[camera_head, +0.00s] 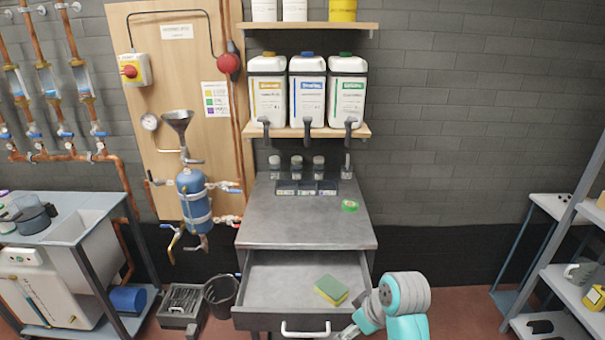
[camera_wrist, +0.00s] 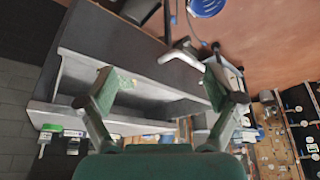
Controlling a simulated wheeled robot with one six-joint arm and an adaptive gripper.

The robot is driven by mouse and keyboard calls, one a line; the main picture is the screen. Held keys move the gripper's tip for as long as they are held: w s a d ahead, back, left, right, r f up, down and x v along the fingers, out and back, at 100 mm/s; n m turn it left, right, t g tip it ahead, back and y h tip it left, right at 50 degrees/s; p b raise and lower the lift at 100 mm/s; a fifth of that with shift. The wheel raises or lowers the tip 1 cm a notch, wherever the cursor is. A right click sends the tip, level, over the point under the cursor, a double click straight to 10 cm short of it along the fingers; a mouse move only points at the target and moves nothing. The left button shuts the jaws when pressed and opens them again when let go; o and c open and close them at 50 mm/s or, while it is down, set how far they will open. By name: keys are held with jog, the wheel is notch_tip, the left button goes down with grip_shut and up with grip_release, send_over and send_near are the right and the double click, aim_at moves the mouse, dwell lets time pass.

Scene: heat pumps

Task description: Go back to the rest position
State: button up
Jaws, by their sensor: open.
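My gripper (camera_wrist: 165,88) is open in the wrist view, with its two fingers apart and nothing between them. In the head view only a small part of my gripper (camera_head: 349,331) shows at the bottom edge, by the right front corner of the open drawer (camera_head: 275,280). The rest is cut off or hidden by my arm. The drawer's pale handle (camera_head: 305,329) is left of my gripper; it also shows beyond the fingers in the wrist view (camera_wrist: 180,52). A yellow and green sponge (camera_head: 331,290) lies in the drawer, close to my arm.
The grey bench (camera_head: 305,225) above the drawer holds small bottles and a green tape roll (camera_head: 350,205). A black bin (camera_head: 221,296) stands left of the drawer. A shelf rack (camera_head: 570,290) stands at the far right, with clear floor before it.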

jog(key=s+d+f+m+t, duration=0.1)
jog(key=s+f+m+t, duration=0.2)
jog(key=s+f, duration=0.65)
jog(key=s+d+f+m+t+h, duration=0.25)
jog(key=s+f, duration=0.35)
jog(key=s, duration=0.5)
jog(key=s+d+r+m+t, duration=0.1)
jog(key=s+r+t, duration=0.1)
jog(key=s+r, duration=0.6)
jog(key=s+d+r+m+t, duration=0.1)
jog(key=s+r+m+t, duration=0.1)
jog(key=s+r, duration=0.7)
jog(key=s+t, duration=0.1)
jog(key=s, duration=0.6)
jog(key=shift+s+d+t+h, duration=0.3)
jog(key=shift+d+t+h, duration=0.05)
